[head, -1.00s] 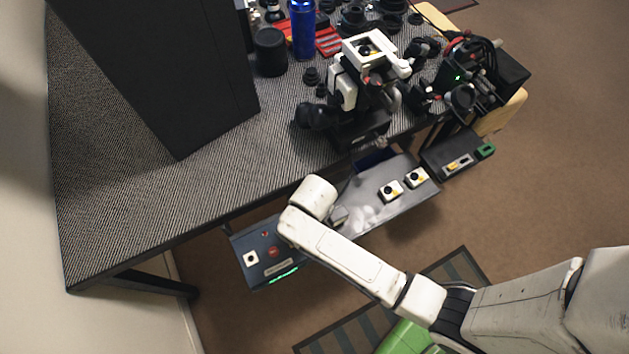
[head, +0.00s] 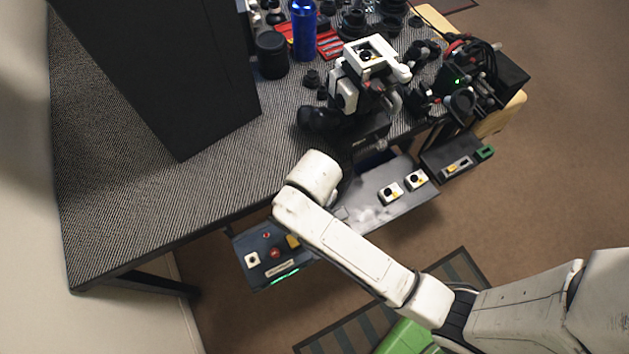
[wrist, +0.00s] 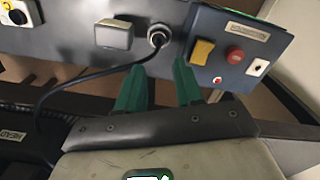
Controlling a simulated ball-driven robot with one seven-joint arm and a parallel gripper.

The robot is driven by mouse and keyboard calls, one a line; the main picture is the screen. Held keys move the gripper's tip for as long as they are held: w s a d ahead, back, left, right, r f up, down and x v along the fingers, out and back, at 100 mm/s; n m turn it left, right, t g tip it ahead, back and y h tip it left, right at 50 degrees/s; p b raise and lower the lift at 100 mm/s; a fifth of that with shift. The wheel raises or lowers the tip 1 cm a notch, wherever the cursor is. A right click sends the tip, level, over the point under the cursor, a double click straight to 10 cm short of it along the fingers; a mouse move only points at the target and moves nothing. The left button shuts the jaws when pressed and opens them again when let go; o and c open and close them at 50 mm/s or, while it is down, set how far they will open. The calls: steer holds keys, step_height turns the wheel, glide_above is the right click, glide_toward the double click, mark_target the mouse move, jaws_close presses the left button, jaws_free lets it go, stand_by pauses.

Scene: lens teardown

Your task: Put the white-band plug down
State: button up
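In the wrist view, a dark plug with a pale ring (wrist: 158,37) sits at the grey panel (wrist: 70,42), with a black cable (wrist: 95,74) running from it down to the left. I take it for the white-band plug; whether it is seated in a socket or only resting there, I cannot tell. My gripper (wrist: 158,75) has two green fingers standing apart just below the plug, with nothing visible gripped between them. The cable passes close to the left fingertip. In the head view, my arm hides the gripper and plug.
Right of the plug is a blue box (wrist: 262,75) with a yellow switch (wrist: 202,51) and red button (wrist: 235,54). A grey square switch (wrist: 114,34) is left of it. The textured worktop (head: 130,220) overhangs the panel, carrying a black tower (head: 165,70) and lens parts.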

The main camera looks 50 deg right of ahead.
steer(key=s+d+r+m+t, duration=0.1)
steer(key=s+d+r, duration=0.4)
steer(key=s+d, duration=0.3)
steer(key=shift+s+r, duration=0.35)
steer(key=shift+s, duration=0.85)
stand_by(0.8)
